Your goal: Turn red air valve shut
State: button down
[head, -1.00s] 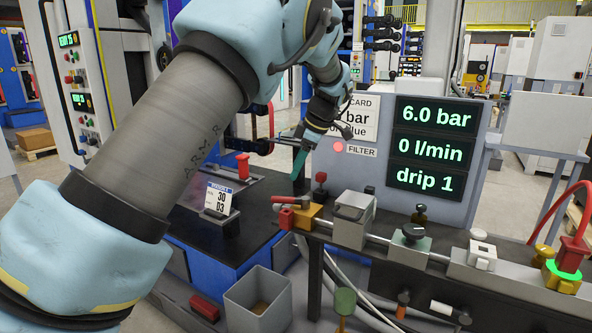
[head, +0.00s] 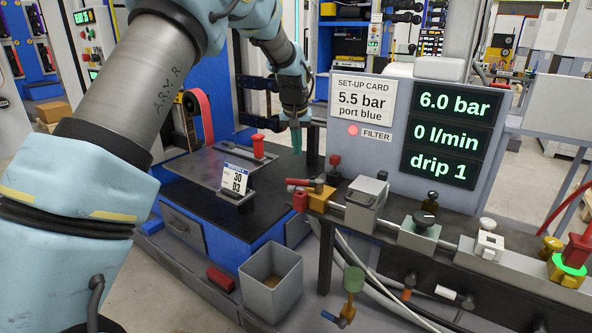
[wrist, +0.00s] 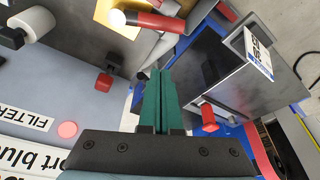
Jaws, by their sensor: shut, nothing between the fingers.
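The red air valve is a brass body (head: 321,195) with a red lever (head: 299,183) at the left end of the pipe line. The lever lies roughly along the pipe, pointing left in the head view. In the wrist view the red lever (wrist: 152,22) shows at the top, beyond the fingertips, beside the brass body (wrist: 108,12). My gripper (head: 297,141) hangs above and behind the valve in the head view, fingers down. Its teal fingers (wrist: 164,85) are together and empty, and appear apart from the lever.
The display panel (head: 390,145) reads 6.0 bar, 0 l/min, drip 1. Its set-up card (head: 362,101) says 5.5 bar, port blue. A red knob (head: 335,160) stands just behind the valve. A plate with a red handle (head: 258,145) is left. A grey bin (head: 271,280) stands below.

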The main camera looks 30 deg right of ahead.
aim_at(305, 184)
jog(key=shift+m, duration=0.4)
jog(key=f+p, duration=0.1)
jog(key=f, duration=0.2)
jog(key=f+p, duration=0.3)
jog(key=f, duration=0.2)
jog(key=shift+w+f, duration=0.3)
jog(key=shift+s+a+p, duration=0.3)
jog(key=shift+s+p, duration=0.05)
jog(key=shift+s, duration=0.1)
